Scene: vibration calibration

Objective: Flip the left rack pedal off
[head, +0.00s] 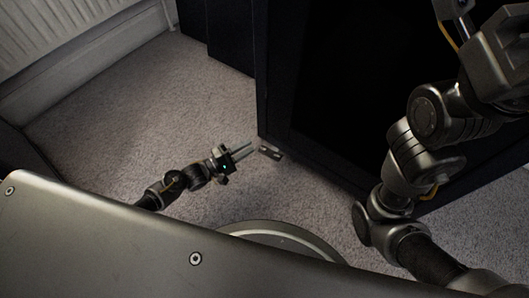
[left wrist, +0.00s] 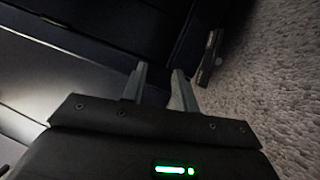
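The rack pedal (head: 270,153) is a small dark flat piece low at the near corner of the black rack. It also appears in the left wrist view (left wrist: 208,57), beyond and to the right of my fingertips. My left gripper (head: 247,151) is close to the pedal on its left side, with its fingers pointing at it. Its two fingers stand apart with nothing between them, as the left wrist view (left wrist: 158,72) shows. I cannot tell which way the pedal is flipped. My right arm rises at the right, its end cut off by the top edge.
The black rack (head: 345,90) fills the upper middle. A dark cabinet (head: 225,35) stands behind it. Grey carpet (head: 130,110) is clear to the left, up to a pale wall with a skirting board (head: 80,75).

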